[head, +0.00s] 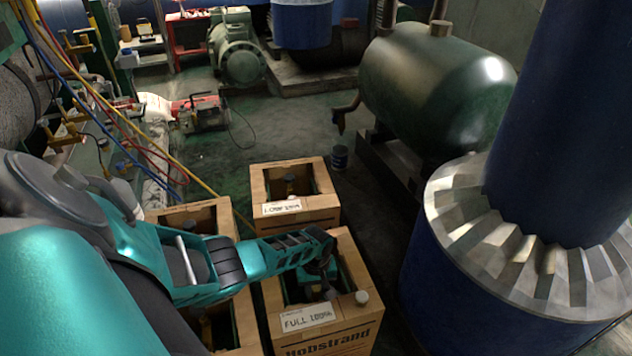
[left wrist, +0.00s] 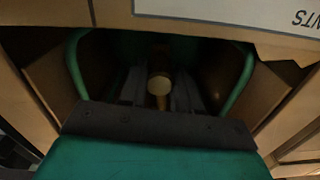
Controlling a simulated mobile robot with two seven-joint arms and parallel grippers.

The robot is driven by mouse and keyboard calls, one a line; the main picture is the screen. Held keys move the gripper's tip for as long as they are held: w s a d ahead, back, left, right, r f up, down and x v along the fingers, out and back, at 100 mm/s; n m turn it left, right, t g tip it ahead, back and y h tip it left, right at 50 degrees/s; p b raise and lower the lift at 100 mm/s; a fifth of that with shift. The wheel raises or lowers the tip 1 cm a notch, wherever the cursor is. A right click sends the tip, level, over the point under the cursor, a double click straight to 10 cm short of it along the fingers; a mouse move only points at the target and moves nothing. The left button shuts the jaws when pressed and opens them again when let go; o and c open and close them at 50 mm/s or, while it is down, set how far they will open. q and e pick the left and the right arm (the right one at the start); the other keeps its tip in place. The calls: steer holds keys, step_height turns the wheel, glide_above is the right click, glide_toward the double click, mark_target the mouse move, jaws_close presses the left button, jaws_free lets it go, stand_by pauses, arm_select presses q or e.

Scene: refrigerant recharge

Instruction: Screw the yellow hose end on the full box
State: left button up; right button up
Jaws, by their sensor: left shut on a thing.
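The full box (head: 335,340) is an open-topped cardboard box with a handwritten "FULL" label (head: 308,318) and stands at the bottom centre of the head view. My left gripper (head: 322,274) reaches down into its opening. In the left wrist view its dark fingers (left wrist: 160,92) are shut around a small brass-coloured piece with a pale round face (left wrist: 159,86), which looks like the yellow hose end. The yellow hose (head: 130,122) runs from the upper left down behind my arm. Whether the end touches the valve inside is hidden. My right gripper is not in view.
Another labelled box (head: 310,217) stands behind, and more boxes (head: 222,215) stand left under my arm. A blue column (head: 545,130) with a metal collar blocks the right. A green tank (head: 440,85) stands behind.

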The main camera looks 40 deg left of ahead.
arm_select(q)
steer(key=shift+m, duration=1.3)
steer(key=shift+s+a, duration=0.1)
steer(key=shift+f+m, duration=0.1)
steer(key=shift+m, duration=1.7)
steer(key=shift+m+b, duration=0.4)
steer(key=shift+m, duration=0.3)
steer(key=o, duration=0.6)
steer(key=shift+m, duration=0.3)
steer(key=o, duration=0.5)
